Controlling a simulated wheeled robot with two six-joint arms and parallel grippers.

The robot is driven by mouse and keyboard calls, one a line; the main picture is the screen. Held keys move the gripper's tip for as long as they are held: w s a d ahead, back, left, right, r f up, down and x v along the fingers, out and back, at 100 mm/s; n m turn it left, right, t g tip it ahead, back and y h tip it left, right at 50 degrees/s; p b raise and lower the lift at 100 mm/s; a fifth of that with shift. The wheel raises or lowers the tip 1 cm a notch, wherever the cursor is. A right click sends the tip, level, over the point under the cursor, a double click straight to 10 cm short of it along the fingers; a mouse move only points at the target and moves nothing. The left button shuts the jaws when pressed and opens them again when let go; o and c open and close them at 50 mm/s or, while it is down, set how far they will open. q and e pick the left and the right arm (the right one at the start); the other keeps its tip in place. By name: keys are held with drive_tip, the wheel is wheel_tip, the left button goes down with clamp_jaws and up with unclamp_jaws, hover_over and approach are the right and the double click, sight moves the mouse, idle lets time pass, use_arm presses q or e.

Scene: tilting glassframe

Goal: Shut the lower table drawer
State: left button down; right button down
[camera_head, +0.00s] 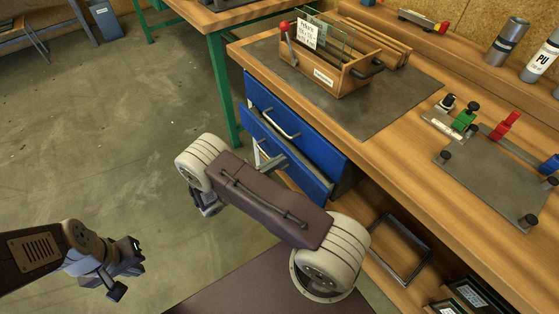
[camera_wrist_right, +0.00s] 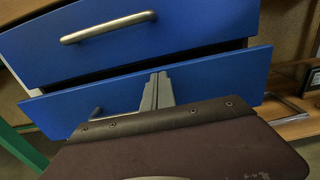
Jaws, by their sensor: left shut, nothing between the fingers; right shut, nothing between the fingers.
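The blue lower drawer (camera_head: 305,178) of the workbench stands out slightly below the closed-looking upper drawer (camera_head: 315,140). In the right wrist view, a dark gap shows above the lower drawer front (camera_wrist_right: 215,78). Its handle (camera_wrist_right: 95,113) is partly hidden by my wrist plate. My right gripper (camera_wrist_right: 157,78) is shut and empty, its fingertips at the upper middle of the lower drawer front; I cannot tell whether they touch. In the head view my right arm hides part of the drawer. My left gripper (camera_head: 125,266) is shut and empty above the floor at lower left, away from the drawers.
A wooden glass-frame box (camera_head: 325,75) stands on a grey mat on the bench top (camera_head: 440,75). Clamps, a metal plate (camera_head: 490,175) and cans (camera_head: 507,42) are to the right. An open shelf (camera_head: 400,285) lies right of the drawers.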

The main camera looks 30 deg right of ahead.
sight(287, 155)
drive_tip(key=shift+d, duration=0.35)
drive_tip(key=d+p, duration=0.1)
drive_tip(key=d, duration=0.3)
drive_tip(key=shift+w+d, duration=0.15)
drive_tip(key=shift+w, duration=0.05)
use_arm(q)
drive_tip(key=shift+a+r, duration=0.25)
drive_tip(key=shift+r, duration=0.2)
use_arm(e)
drive_tip(key=shift+r, duration=0.15)
